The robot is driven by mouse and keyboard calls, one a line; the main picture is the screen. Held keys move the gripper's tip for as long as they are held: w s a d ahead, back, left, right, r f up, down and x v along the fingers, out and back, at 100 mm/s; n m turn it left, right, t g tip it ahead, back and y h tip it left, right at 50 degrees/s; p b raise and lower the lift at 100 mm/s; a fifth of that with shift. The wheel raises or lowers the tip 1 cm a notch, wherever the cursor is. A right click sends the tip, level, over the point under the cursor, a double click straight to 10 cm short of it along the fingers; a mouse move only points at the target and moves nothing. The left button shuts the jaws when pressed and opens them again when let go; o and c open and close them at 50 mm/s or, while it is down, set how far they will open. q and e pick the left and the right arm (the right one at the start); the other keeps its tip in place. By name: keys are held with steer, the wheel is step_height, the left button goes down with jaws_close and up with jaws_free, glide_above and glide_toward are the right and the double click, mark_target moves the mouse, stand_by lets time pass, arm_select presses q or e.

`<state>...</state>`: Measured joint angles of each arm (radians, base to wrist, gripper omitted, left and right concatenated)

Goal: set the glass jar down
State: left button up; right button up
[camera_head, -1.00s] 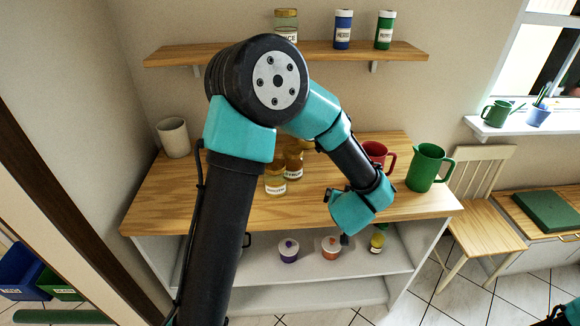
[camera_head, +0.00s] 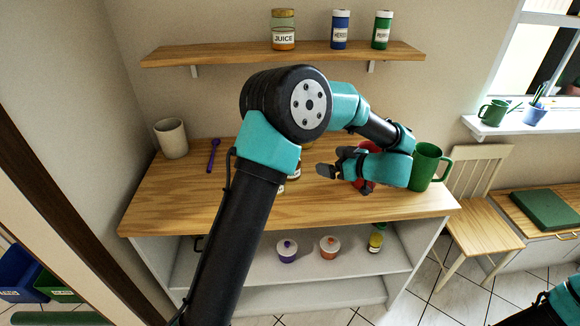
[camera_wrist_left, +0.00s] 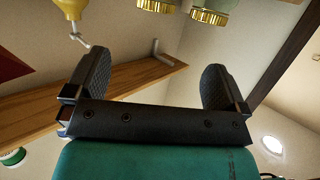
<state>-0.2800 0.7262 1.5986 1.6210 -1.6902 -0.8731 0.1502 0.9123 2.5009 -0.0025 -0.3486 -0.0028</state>
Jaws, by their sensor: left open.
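My left gripper (camera_head: 333,170) is open above the wooden counter, in front of a red mug (camera_head: 362,180). It also shows in the left wrist view (camera_wrist_left: 158,82), with nothing between its fingers. Glass jars (camera_head: 295,176) stand on the counter, mostly hidden behind my left arm; only slivers of them and their labels show. In the left wrist view, two gold-lidded jars (camera_wrist_left: 209,17) are cut off by the top edge, apart from the fingers. A jar labelled JUICE (camera_head: 284,38) stands upright on the wall shelf. My right gripper is out of view.
A green jug (camera_head: 425,166) stands beside the red mug at the counter's right. A beige cup (camera_head: 172,138) and purple spoon (camera_head: 213,154) are at the left. The wall shelf (camera_head: 230,54) overhangs the back. The counter's front left is clear.

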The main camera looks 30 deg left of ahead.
arm_select(q)
steer(key=x, duration=1.2)
steer(key=shift+a, duration=0.15)
steer(key=shift+w+x, duration=0.1)
steer(key=shift+x, duration=1.2)
steer(key=shift+w+x, duration=0.15)
steer(key=shift+x, duration=1.15)
steer(key=shift+r, duration=0.2)
jaws_close()
steer(key=shift+r, duration=0.1)
